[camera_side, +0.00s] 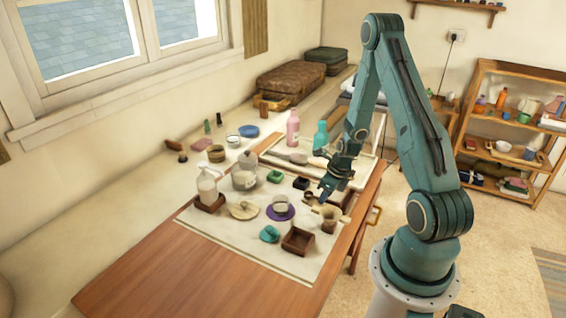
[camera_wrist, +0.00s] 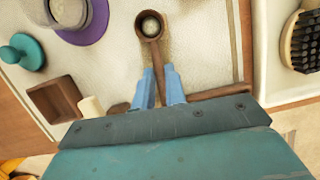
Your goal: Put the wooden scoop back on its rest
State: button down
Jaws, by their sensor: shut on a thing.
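The wooden scoop (camera_wrist: 149,27) is brown, with a round bowl at the top of the wrist view and a handle running down between my fingers. A pale round patch shows inside the bowl. My gripper (camera_wrist: 159,84) is shut on the handle, its light blue fingers on either side. In the side view my gripper (camera_side: 327,192) is low over the pale mat, right of the purple saucer (camera_side: 280,213). A brown wooden bar (camera_wrist: 220,92) lies just right of the fingers; I cannot tell whether it is the rest. Whether the scoop touches the mat is unclear.
A square wooden box (camera_side: 297,240), a teal knobbed item (camera_side: 269,233) and a brown holder with a pale top (camera_side: 329,217) stand nearby. A dark-bristled brush (camera_wrist: 302,40) lies in a tray at right. Bottles (camera_side: 321,137) stand farther back. The front table (camera_side: 150,268) is clear.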

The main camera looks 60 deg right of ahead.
jog(key=shift+f, duration=0.1)
jog(key=c, duration=1.4)
grip_release()
jog(key=shift+o, duration=0.2)
jog(key=v, duration=1.3)
jog(key=shift+r, duration=0.35)
jog(key=shift+a, duration=0.1)
